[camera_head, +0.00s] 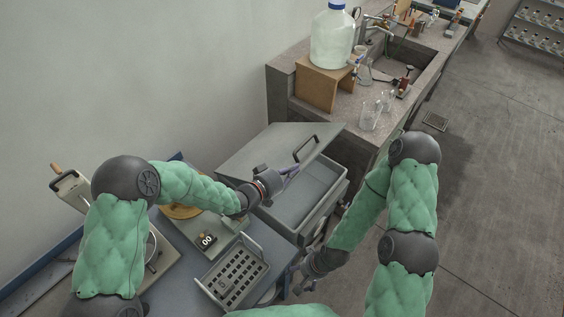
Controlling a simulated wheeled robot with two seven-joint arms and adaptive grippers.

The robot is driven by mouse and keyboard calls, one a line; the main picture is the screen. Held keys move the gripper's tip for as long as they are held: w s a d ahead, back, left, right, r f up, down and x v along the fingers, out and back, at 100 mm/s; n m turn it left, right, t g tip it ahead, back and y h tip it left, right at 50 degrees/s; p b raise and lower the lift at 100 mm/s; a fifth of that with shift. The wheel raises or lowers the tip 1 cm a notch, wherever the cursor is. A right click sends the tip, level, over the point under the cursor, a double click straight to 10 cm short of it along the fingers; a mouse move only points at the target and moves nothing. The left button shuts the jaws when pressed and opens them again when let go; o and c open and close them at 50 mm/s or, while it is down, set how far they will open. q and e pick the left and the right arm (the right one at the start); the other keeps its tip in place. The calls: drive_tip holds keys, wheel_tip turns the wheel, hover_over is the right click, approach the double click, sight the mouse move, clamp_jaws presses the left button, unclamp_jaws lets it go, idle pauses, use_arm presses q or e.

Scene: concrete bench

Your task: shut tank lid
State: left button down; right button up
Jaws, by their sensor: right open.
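The grey tank (325,200) stands beyond the near bench, with its open top showing an empty-looking grey interior. Its flat grey lid (262,143) is raised and tilted over the left and far part of the opening. A dark bar handle (305,149) sits near the lid's right edge. My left gripper (289,172) is over the tank, just below the handle in the picture; I cannot tell whether it touches the lid, and its fingers are too small to read. My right gripper (298,281) is open and low, on the near side of the tank, beside the bench edge.
A perforated rack (234,276) and a small device with a digital display (207,240) are on the near bench under my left arm. Behind the tank, a sink counter holds a large water jug (333,40) on a wooden stand (322,86) and glass beakers (371,117). Open floor lies right.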

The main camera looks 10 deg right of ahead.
use_arm(q)
drive_tip(key=s+d+f+m+y+b, duration=0.1)
drive_tip(key=s+d+f+b, duration=0.3)
drive_tip(key=f+b, duration=0.5)
wheel_tip(320, 180, down, 2)
drive_tip(key=shift+f+m+t, duration=0.2)
drive_tip(key=shift+m+t, duration=0.1)
drive_tip(key=shift+m, duration=0.5)
